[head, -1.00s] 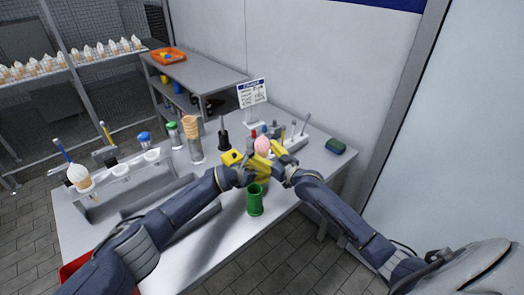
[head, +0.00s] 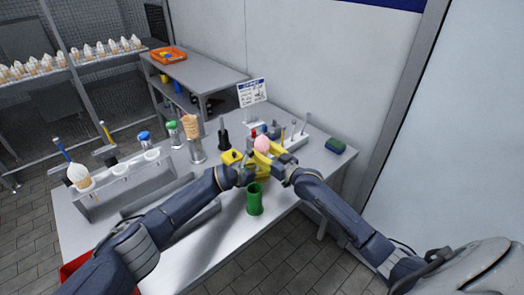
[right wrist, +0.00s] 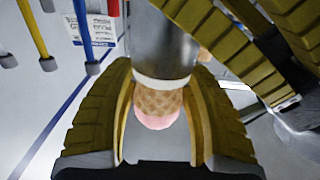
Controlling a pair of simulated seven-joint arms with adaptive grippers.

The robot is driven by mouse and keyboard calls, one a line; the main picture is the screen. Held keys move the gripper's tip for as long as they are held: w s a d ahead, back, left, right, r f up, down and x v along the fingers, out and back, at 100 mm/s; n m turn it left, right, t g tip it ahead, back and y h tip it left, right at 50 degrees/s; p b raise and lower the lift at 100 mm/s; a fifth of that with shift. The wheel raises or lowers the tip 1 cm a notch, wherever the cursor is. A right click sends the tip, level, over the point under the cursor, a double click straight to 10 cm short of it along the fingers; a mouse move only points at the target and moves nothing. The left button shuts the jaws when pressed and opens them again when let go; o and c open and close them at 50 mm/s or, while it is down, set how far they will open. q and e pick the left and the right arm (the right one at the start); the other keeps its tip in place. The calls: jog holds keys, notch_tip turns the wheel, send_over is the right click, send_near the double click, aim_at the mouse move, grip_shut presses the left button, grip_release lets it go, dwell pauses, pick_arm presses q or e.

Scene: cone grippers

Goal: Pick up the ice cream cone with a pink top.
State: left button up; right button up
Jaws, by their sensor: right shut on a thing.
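The ice cream cone with a pink top (head: 261,145) is up between my two grippers, over the table's right part. In the right wrist view its waffle side (right wrist: 158,103) shows between the yellow fingers of my right gripper (right wrist: 160,125); the pink top is at the lower end in that view. My right gripper is shut on this cone. A grey metal cylinder with a pale rim (right wrist: 165,45) hides part of the cone there. My left gripper's yellow fingers (right wrist: 250,40) are close beside it; whether they are open or shut is unclear.
A green cup (head: 255,200) stands at the table's front edge. A white-topped cone (head: 79,176) sits in the rack (head: 120,190) on the left. A stack of empty cones (head: 190,125) stands behind the left arm. A sign (head: 252,92) stands at the back.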

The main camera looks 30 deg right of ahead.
notch_tip(320, 180, up, 10)
jog(key=shift+c, duration=0.2)
dwell(0.3)
pick_arm(q)
jog(key=o, duration=1)
jog(key=shift+c, duration=0.2)
